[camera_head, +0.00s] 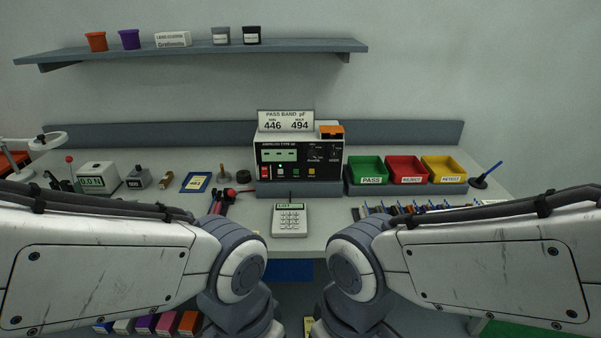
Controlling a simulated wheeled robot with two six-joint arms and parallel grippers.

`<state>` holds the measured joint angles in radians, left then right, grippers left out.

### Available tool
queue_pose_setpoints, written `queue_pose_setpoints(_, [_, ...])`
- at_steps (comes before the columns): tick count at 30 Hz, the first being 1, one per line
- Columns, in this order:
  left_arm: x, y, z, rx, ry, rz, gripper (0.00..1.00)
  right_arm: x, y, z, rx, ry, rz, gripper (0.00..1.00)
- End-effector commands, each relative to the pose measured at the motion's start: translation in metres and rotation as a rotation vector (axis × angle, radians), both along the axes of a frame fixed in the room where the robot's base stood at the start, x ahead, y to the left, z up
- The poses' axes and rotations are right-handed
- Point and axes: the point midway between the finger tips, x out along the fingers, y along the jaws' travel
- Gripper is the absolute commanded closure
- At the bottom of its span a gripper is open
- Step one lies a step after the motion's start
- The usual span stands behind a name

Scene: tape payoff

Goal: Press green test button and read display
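The tester (298,160) is a black-fronted box at the back middle of the bench. Its green-tinted display (279,155) is on the left of the front panel; any reading is too small to make out. A sign (286,121) on top reads PASS BAND, 446 and 494. My two arms come in from left and right, well in front of the tester, and bend down at the bottom edge. Neither gripper shows.
A calculator-like keypad (290,219) lies in front of the tester. Green PASS (367,171), red REJECT (407,170) and yellow RETEST (444,170) bins stand to its right. A row of components (415,208) lies in front of them. Small instruments and red-handled tools (220,197) are left.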

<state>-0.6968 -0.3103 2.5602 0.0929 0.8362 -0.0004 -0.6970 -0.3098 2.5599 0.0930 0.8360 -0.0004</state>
Motion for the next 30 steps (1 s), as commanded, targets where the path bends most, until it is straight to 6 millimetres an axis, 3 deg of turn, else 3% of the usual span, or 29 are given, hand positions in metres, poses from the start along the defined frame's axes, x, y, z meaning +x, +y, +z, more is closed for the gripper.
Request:
queue_pose_setpoints(13, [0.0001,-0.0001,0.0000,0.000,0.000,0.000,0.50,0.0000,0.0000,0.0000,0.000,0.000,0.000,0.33])
queue_pose_setpoints(14, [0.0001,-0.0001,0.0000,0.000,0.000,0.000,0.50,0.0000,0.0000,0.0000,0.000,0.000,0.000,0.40])
queue_pose_setpoints(18, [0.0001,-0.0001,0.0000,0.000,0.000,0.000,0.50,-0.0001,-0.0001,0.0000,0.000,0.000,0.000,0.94])
queue_pose_setpoints(19, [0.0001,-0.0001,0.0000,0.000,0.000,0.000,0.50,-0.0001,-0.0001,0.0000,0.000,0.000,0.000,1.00])
queue_pose_setpoints(30, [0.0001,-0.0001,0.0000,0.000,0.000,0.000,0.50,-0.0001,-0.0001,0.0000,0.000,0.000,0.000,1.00])
